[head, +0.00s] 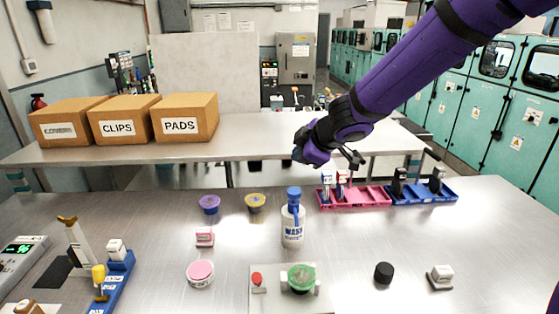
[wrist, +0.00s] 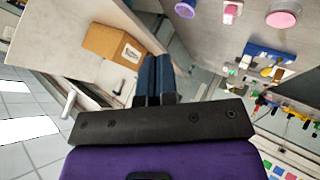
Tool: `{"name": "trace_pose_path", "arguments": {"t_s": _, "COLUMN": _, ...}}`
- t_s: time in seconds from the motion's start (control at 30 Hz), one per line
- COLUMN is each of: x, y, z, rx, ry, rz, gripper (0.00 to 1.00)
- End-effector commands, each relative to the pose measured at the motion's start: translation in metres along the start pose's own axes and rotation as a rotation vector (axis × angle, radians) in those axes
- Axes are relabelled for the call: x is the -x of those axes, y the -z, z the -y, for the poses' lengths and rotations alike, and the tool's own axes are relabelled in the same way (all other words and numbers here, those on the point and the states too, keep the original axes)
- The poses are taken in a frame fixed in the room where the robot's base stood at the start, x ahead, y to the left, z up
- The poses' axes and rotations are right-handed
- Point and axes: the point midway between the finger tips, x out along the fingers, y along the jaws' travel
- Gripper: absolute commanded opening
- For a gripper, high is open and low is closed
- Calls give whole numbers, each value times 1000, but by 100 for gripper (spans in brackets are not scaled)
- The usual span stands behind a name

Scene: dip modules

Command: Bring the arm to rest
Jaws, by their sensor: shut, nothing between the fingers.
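My purple arm comes in from the upper right of the head view. My gripper (head: 300,152) is raised above the back part of the metal table, left of the pink tray and above the wash bottle. In the wrist view the two dark fingers (wrist: 154,78) lie side by side, shut, with nothing between them. The gripper touches nothing that I can see.
A wash bottle (head: 292,222) stands below my gripper. A pink tray (head: 352,197) and a blue tray (head: 425,192) with modules sit at the table's back right. Cups, a black cap (head: 384,272) and a green-topped fixture (head: 301,279) stand nearer. Boxes (head: 186,117) stand on the rear bench.

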Motion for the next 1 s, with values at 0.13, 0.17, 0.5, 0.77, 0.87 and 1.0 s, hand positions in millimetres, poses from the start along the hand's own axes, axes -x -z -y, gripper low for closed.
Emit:
{"name": "trace_pose_path", "arguments": {"t_s": 0.13, "x": 41, "y": -19, "z": -19, "rx": -87, "ry": -127, "rz": 129, "gripper": 0}}
{"name": "trace_pose_path", "arguments": {"t_s": 0.17, "x": 52, "y": -24, "z": -22, "rx": -113, "ry": -156, "rz": 159, "gripper": 0}}
{"name": "trace_pose_path", "arguments": {"t_s": 0.5, "x": 182, "y": -80, "z": -21, "rx": -476, "ry": -402, "rz": 442, "gripper": 0}}
{"name": "trace_pose_path", "arguments": {"t_s": 0.77, "x": 270, "y": -109, "z": 29, "rx": -822, "ry": -449, "rz": 547, "gripper": 0}}
{"name": "trace_pose_path", "arguments": {"t_s": 0.87, "x": 296, "y": -115, "z": 57, "rx": -960, "ry": -426, "rz": 554, "gripper": 0}}
{"name": "trace_pose_path", "arguments": {"t_s": 1.0, "x": 323, "y": -117, "z": 96, "rx": -1135, "ry": -358, "rz": 536, "gripper": 0}}
